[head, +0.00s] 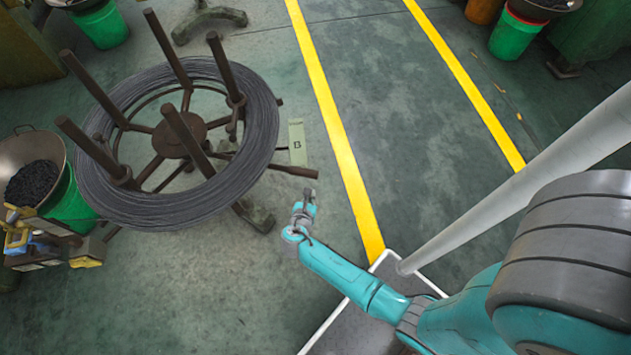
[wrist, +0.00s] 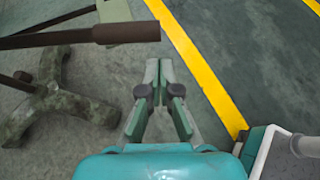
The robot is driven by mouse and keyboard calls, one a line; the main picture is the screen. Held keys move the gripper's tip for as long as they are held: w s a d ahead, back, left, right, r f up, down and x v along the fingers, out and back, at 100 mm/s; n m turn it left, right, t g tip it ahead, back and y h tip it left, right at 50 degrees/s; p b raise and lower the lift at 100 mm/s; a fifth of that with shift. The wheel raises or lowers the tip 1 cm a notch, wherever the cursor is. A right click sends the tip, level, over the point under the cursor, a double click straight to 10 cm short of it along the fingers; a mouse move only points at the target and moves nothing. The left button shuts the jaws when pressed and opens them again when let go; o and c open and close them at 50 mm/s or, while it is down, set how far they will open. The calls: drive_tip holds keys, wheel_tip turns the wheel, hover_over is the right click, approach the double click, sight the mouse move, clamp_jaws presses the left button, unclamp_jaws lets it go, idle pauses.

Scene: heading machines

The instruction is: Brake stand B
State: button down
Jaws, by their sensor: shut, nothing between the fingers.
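Stand B (head: 172,138) is a dark brown metal reel stand with upright posts, carrying a wide coil of grey wire (head: 262,135). A pale green tag (head: 297,143) marked B hangs at its right side. A brake lever (head: 292,171) with a thicker grip sticks out to the right under the coil. The lever also crosses the upper left of the wrist view (wrist: 126,33). My gripper (head: 308,193) is shut and empty, close to the lever's end in the head view. In the wrist view my fingertips (wrist: 158,68) are below and right of the grip, apart from it in the picture.
The stand's mottled foot (wrist: 62,103) rests on the floor at left. Green buckets with pans (head: 70,200) stand at left and at the back.

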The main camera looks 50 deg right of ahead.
sight(317, 178)
drive_tip(key=x, duration=0.9)
